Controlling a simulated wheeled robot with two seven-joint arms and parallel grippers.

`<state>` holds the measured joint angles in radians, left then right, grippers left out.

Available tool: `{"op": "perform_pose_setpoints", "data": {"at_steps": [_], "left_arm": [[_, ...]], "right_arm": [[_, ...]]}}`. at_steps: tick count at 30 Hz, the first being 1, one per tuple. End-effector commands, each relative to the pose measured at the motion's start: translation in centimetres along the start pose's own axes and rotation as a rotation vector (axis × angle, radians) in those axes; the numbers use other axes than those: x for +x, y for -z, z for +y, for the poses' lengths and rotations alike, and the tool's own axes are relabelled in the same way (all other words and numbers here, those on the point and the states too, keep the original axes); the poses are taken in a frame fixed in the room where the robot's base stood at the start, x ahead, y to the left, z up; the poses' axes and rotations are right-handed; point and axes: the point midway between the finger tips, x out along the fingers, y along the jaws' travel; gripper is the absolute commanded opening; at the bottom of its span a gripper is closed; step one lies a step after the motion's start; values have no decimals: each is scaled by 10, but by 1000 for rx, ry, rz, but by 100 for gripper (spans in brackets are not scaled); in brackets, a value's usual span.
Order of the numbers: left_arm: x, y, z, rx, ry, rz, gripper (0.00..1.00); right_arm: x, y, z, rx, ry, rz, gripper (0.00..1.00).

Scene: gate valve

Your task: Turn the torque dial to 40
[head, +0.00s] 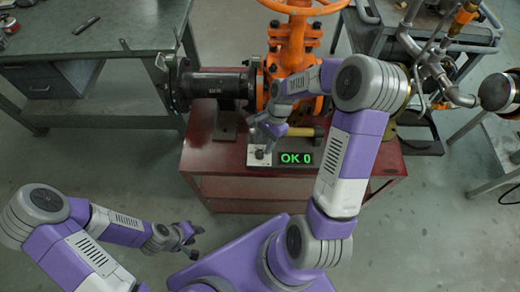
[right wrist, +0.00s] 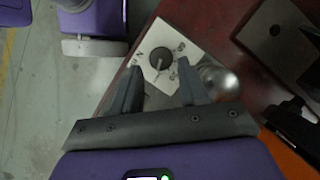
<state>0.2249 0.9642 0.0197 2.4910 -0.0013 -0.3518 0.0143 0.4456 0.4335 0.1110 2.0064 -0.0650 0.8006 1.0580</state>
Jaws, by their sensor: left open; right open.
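The torque dial (right wrist: 162,58) is a dark round knob with a pointer on a white marked plate (right wrist: 181,46). In the right wrist view it lies between and beyond the fingertips of my right gripper (right wrist: 158,82), which is open and apart from it. In the head view my right gripper (head: 262,136) is just above the plate (head: 258,156) at the front of the red bench. A display (head: 296,158) beside it reads "OK 0" in green. My left gripper (head: 195,234) is open and empty over the floor at the lower left. The dial's small markings are hard to read.
The red bench (head: 225,188) carries an orange gate valve (head: 292,45) with a dark pipe (head: 222,86). A hammer-like tool with a yellow handle (head: 318,132) lies behind the display. A grey workbench (head: 60,45) is at left. Floor in front is clear.

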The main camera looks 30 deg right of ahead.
Motion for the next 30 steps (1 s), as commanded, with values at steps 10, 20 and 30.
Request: {"op": "perform_pose_setpoints", "data": {"at_steps": [10,20,30], "left_arm": [[14,1,-5,0,0,0,43],[14,1,-5,0,0,0,43],[13,1,-5,0,0,0,43]], "right_arm": [[37,0,0,-2,0,-1,43],[37,0,0,-2,1,-1,31],[36,-1,0,-8,-2,-1,3]]}}
